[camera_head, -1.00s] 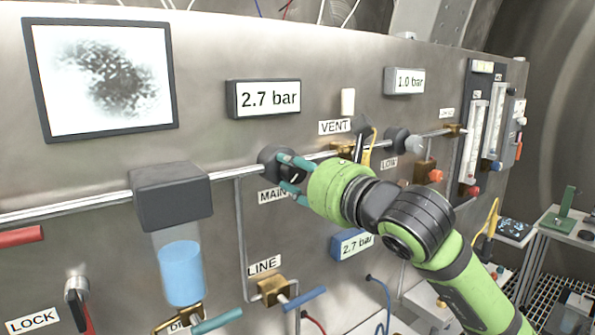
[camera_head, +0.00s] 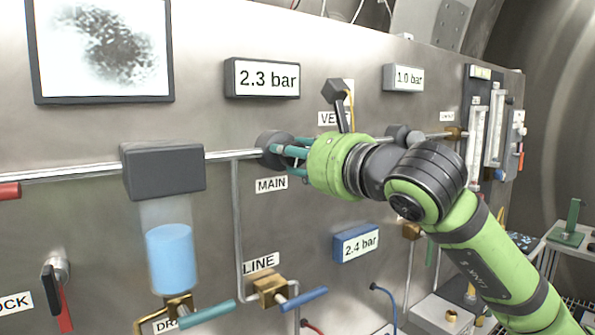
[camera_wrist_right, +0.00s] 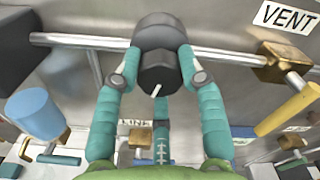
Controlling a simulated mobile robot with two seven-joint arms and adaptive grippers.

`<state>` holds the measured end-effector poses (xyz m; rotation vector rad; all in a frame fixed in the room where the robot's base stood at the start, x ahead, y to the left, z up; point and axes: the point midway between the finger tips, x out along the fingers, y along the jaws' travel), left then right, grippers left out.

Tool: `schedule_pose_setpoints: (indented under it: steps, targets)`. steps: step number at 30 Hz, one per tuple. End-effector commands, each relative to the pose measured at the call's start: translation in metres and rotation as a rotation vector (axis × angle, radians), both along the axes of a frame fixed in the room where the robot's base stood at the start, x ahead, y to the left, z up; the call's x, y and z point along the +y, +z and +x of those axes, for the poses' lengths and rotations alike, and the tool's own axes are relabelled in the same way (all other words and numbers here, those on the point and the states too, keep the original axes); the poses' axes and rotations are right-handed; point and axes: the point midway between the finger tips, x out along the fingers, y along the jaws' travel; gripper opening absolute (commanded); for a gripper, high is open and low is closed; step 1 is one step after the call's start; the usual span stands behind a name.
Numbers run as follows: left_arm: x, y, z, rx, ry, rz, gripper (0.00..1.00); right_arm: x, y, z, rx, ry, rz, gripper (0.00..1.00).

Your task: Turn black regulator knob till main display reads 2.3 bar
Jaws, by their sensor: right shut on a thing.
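The black regulator knob (camera_head: 269,146) sits on the pipe above the MAIN label (camera_head: 271,185). My right gripper (camera_head: 288,155) reaches it from the right, its teal fingers around the knob. In the right wrist view the knob (camera_wrist_right: 156,45) stands between the two side fingers (camera_wrist_right: 158,78), which are closed on it. A short white mark shows on its front. The main display (camera_head: 262,78), above the knob, reads 2.3 bar. My left gripper is not in view.
A blue-framed display (camera_head: 356,243) below reads 2.4 bar; another display (camera_head: 403,77) at the upper right reads 1.0 bar. The LINE valve (camera_head: 272,290) with its blue lever is below. A dark box (camera_head: 163,171) over a blue cylinder is left of the knob.

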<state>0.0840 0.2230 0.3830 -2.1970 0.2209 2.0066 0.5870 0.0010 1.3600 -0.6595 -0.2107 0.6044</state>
Motion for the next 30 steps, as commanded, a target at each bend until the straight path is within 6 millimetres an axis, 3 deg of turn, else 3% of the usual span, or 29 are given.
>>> schedule_pose_setpoints:
  steps: [7,23,24,25,30]
  targets:
    - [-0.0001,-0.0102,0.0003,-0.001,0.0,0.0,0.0,-0.0007,0.0065,-0.0019,-0.07,0.001,-0.064,0.07]
    - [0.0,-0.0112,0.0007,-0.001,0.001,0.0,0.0,-0.0009,0.0087,-0.0019,-0.085,0.0,-0.084,0.07]
    - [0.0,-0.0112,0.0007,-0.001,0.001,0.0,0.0,-0.0009,0.0088,-0.002,-0.086,0.0,-0.083,0.52]
    - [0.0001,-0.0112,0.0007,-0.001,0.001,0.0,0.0,-0.0009,0.0088,-0.002,-0.085,0.0,-0.083,0.64]
    - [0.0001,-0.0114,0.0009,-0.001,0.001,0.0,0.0,-0.0004,0.0057,-0.0013,-0.079,0.0,-0.086,0.64]
